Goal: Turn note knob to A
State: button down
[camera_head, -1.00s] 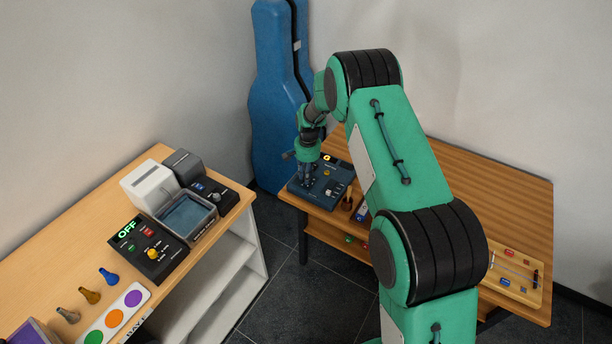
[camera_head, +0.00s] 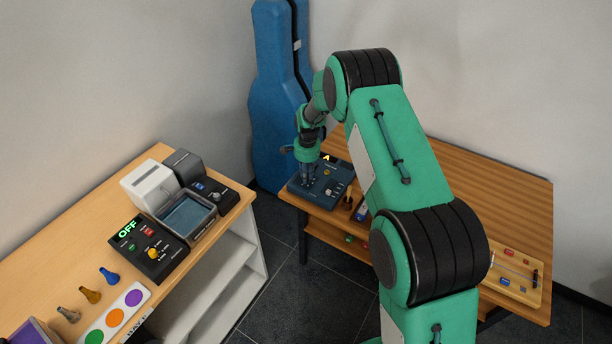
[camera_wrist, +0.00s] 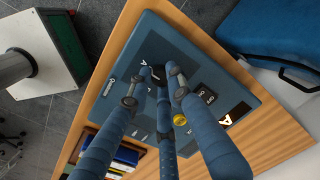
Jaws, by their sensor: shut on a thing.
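The blue tuner box (camera_head: 335,191) lies on the far wooden table. It also fills the middle of the wrist view (camera_wrist: 140,48). Its lit display (camera_wrist: 232,119) reads A, and the letter also shows in the head view (camera_head: 326,158). My gripper (camera_head: 308,183) reaches down onto the left part of the box. In the wrist view my gripper's blue-grey fingers (camera_wrist: 158,76) are closed around a small dark knob (camera_wrist: 158,72), mostly hidden between them. A yellow button (camera_wrist: 180,120) sits beside the fingers.
The blue instrument case (camera_head: 270,100) stands behind the table. Small items (camera_head: 349,202) lie right of the box. The left bench holds a black panel reading OFF (camera_head: 150,262) and a white box (camera_head: 148,185). Floor is clear between the tables.

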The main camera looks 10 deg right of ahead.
jog(key=c, duration=1.6)
grip_release()
notch_tip(320, 180, up, 12)
jog(key=shift+s+d, duration=0.1)
jog(key=shift+s, duration=0.05)
jog(key=shift+r, duration=0.1)
